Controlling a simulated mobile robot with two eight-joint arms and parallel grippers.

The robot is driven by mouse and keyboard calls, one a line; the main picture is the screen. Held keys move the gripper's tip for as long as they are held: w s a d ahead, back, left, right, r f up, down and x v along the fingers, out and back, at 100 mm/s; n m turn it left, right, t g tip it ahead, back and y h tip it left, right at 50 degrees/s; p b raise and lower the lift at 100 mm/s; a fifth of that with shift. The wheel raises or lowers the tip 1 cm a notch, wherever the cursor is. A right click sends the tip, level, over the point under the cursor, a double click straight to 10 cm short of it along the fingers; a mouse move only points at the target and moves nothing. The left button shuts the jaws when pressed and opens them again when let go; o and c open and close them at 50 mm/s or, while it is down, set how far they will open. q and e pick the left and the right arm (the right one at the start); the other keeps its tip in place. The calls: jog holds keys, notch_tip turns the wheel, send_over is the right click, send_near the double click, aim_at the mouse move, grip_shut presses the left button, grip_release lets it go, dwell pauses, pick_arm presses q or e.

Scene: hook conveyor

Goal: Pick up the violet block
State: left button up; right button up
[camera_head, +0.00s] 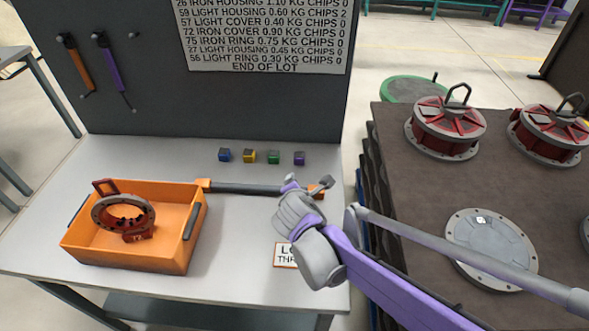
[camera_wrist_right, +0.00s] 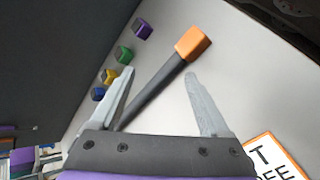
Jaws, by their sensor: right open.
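The violet block (camera_head: 299,158) is a small cube at the right end of a row of blocks near the back of the white table. In the right wrist view it shows at the top (camera_wrist_right: 142,28), beyond the fingertips. My right gripper (camera_head: 308,184) is open and empty. It hovers over the table, in front of the violet block and apart from it. In the right wrist view its two fingers (camera_wrist_right: 160,75) stand apart, with the dark handle of an orange-ended bar (camera_wrist_right: 165,85) between them in the picture. My left gripper is not in view.
Beside it are green (camera_head: 273,157), yellow (camera_head: 249,156) and blue (camera_head: 224,155) blocks. The orange-ended bar (camera_head: 245,188) lies in front of the row. An orange bin (camera_head: 165,254) holds a red ring part. A dark board (camera_head: 215,108) rises behind. A brown-topped surface (camera_head: 400,120) with red housings stands right.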

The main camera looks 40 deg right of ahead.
aim_at(299, 159)
jog(key=w+d+f+n+b, duration=0.1)
jog(key=w+d+n, duration=0.1)
jog(key=n, duration=0.1)
jog(key=w+d+f+n+t+h+b, duration=0.1)
jog(key=w+n, duration=0.2)
jog(key=w+d+f+n+h+b, duration=0.1)
jog(key=w+d+n, duration=0.1)
jog(key=w+n, duration=0.1)
jog(key=shift+w+d+f+n+t, duration=0.2)
jog(key=shift+w+d+n+t, duration=0.15)
jog(key=shift+n, duration=0.65)
jog(key=b+x, duration=0.1)
jog(key=x, duration=0.4)
jog(key=shift+w+d, duration=0.15)
jog(key=shift+w, duration=0.05)
jog(key=x, duration=0.5)
jog(key=shift+w+d+f+b, duration=0.1)
jog(key=shift+d+f+b, duration=0.1)
jog(key=shift+d+b, duration=0.15)
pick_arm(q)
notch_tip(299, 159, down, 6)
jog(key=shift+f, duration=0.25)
pick_arm(e)
jog(key=shift+a, duration=0.1)
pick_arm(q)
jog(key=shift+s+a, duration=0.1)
pick_arm(e)
grip_shut()
